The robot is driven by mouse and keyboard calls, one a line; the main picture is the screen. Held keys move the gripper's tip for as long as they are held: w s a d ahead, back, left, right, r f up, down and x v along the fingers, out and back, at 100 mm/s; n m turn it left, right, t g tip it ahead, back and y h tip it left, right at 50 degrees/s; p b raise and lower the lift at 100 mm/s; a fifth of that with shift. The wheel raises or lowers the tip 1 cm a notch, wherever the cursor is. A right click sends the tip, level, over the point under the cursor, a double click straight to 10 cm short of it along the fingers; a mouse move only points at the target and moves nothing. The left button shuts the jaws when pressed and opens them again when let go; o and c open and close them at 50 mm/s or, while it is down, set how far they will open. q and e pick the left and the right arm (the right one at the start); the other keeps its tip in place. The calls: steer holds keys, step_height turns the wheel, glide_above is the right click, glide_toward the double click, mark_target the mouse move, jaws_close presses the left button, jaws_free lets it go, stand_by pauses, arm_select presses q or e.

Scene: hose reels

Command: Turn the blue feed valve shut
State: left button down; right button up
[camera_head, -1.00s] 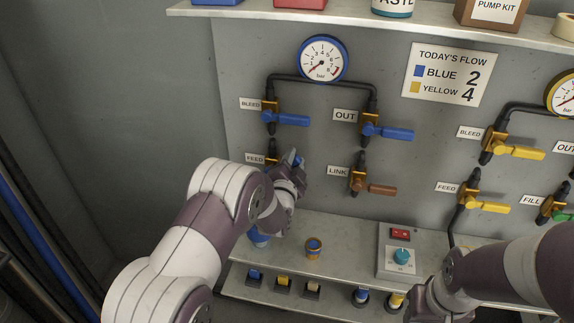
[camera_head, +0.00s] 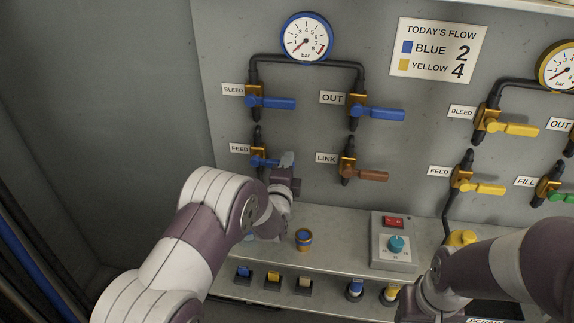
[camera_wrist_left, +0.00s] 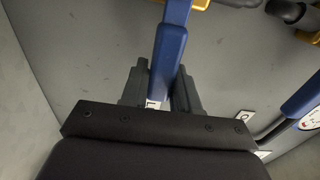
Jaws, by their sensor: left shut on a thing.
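The blue feed valve (camera_head: 258,160) is on the panel at the left, beside its FEED label (camera_head: 239,148). Its blue lever points to the right, roughly level, with its outer part hidden by my left gripper (camera_head: 287,160). In the left wrist view a blue lever (camera_wrist_left: 168,50) runs between the two dark fingers of the left gripper (camera_wrist_left: 160,88), which is shut on it. The right arm (camera_head: 450,275) is low at the right; its fingers do not show.
The blue bleed lever (camera_head: 270,102) is just above, and the brown link lever (camera_head: 370,175) is close to the right. A blue gauge (camera_head: 306,38) sits above them. Below is a ledge (camera_head: 335,235) with a small cup (camera_head: 303,238) and a switch box (camera_head: 393,240).

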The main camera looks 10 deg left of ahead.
arm_select(q)
steer(key=shift+f, duration=0.25)
steer(key=c, duration=0.9)
jaws_free()
steer(key=shift+r, duration=0.1)
steer(key=shift+s, duration=0.15)
steer(key=s, duration=1.2)
steer(key=shift+s+a, duration=0.2)
steer(key=shift+s, duration=0.05)
